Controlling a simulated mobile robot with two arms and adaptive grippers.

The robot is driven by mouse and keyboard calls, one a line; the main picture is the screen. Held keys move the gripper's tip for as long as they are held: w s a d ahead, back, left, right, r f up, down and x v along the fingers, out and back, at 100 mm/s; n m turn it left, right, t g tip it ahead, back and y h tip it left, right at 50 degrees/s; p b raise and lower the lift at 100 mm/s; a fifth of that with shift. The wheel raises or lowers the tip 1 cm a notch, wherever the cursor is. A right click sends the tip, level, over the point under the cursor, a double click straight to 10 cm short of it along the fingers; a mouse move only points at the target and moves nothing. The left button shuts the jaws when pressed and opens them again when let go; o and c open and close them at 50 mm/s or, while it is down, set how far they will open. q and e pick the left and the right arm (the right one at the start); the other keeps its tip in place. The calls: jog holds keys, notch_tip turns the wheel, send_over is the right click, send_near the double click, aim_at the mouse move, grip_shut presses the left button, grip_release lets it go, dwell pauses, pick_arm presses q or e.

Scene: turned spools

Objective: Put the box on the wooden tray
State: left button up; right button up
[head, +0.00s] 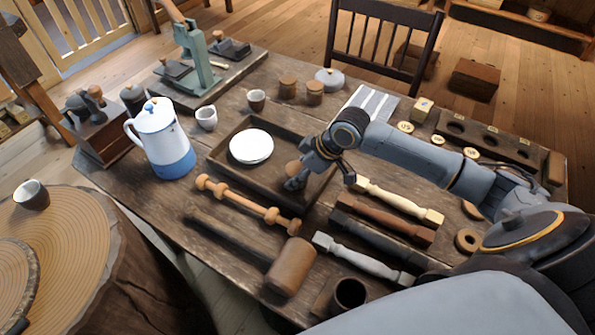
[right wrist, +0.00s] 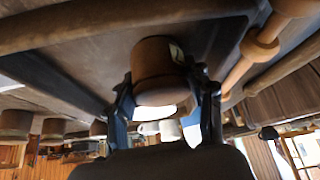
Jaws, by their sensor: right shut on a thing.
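My right gripper (head: 300,177) is over the right part of the dark wooden tray (head: 240,178). It is shut on a small round wooden box (head: 293,168). In the right wrist view the box (right wrist: 155,62) sits between the two fingers, with a pale label near its top edge. The tray's underside or floor (right wrist: 60,65) and rim fill the upper part of that view. I cannot tell whether the box touches the tray. A white plate (head: 251,146) lies in the tray. My left gripper is not in view.
Turned spindles (head: 400,200) lie right of the tray, and a mallet (head: 290,268) and a turned spool rod (head: 245,205) lie in front. A blue and white pot (head: 162,140) stands left. Wooden jars (head: 287,87) and cups stand behind. The tray's middle is free.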

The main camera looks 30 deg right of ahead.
jog(key=o, duration=1.3)
jog(key=shift+c, duration=0.2)
jog(key=v, duration=1.2)
